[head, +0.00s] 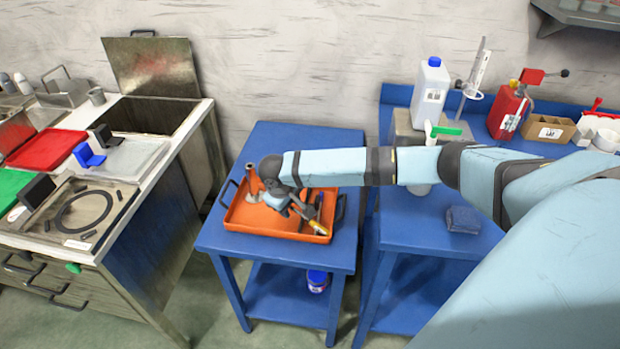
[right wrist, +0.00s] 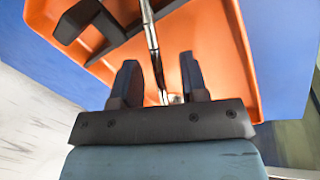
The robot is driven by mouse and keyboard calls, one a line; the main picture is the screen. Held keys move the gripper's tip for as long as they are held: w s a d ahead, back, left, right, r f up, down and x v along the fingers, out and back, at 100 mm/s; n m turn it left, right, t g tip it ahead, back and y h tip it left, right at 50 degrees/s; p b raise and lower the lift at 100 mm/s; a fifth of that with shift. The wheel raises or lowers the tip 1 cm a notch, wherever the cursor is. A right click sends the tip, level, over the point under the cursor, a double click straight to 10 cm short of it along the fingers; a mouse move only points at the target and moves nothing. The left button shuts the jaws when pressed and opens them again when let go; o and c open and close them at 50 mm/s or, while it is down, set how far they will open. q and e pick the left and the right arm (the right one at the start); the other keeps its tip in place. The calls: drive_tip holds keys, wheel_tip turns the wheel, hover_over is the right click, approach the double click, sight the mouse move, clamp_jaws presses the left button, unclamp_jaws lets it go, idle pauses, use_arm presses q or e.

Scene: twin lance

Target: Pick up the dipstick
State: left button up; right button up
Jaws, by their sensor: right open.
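The dipstick appears to be the thin metal rod (right wrist: 154,50) in the right wrist view. It runs from the top edge down between the fingers of my right gripper (right wrist: 160,72), with a gap on both sides. My right gripper also shows in the head view (head: 301,207), low over the orange tray (head: 250,219). It is open, and its fingers hide part of the tray's contents. A yellow-ended piece (head: 318,228) lies by the tray's front right corner; I cannot tell whether it belongs to the rod. My left gripper is out of view.
The tray sits on a blue cart (head: 270,137). A black bracket-like part (right wrist: 80,22) is near the rod. A steel workbench (head: 165,150) stands left.

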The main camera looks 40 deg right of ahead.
drive_tip(key=x, duration=0.2)
drive_tip(key=shift+w+d+f, duration=0.1)
drive_tip(key=shift+f, duration=0.25)
clamp_jaws()
drive_tip(key=shift+r, duration=0.15)
